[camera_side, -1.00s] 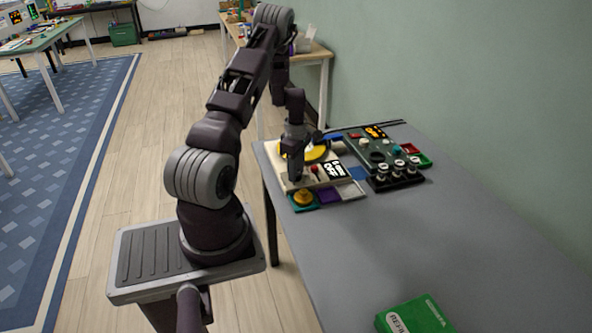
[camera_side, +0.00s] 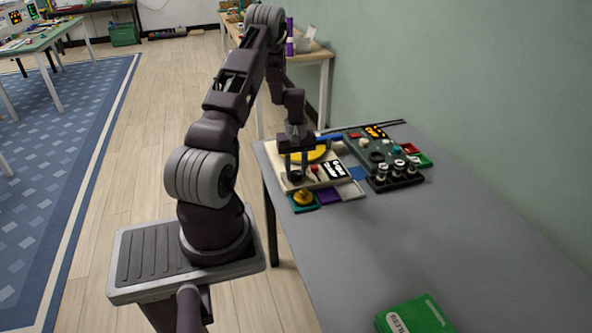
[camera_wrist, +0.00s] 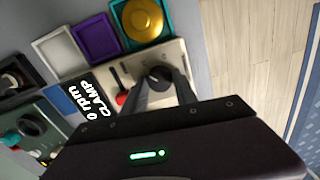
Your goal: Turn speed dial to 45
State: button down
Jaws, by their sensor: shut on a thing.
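The dark round speed dial (camera_wrist: 158,77) sits on the cream panel of a machine (camera_wrist: 122,74). My gripper (camera_wrist: 165,84) is shut on the dial, with one finger on each side of it. In the side view my gripper (camera_side: 296,173) points down at the machine's near edge, and the dial is mostly hidden between the fingers. The black display (camera_wrist: 88,98) beside the dial reads "0 rpm" and "CLAMP". A small red-topped lever (camera_wrist: 121,97) stands between the dial and the display. A yellow disc (camera_side: 318,153) lies behind the fingers, partly hidden.
A teal tray with a gold round piece (camera_wrist: 143,20), a purple tray (camera_wrist: 95,38) and a pale tray (camera_wrist: 53,52) line the machine's edge. A dark green panel (camera_side: 371,149) and a black rack with several knobs (camera_side: 397,180) stand right. The grey table's front is mostly clear.

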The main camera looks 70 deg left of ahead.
aim_at(296, 173)
jog(key=m, duration=1.3)
jog(key=shift+m, duration=0.3)
dwell(0.3)
jog(key=c, duration=1)
grip_release()
jog(key=shift+o, duration=0.2)
jog(key=shift+r, duration=0.15)
notch_tip(296, 173, up, 7)
jog(key=shift+f, duration=0.1)
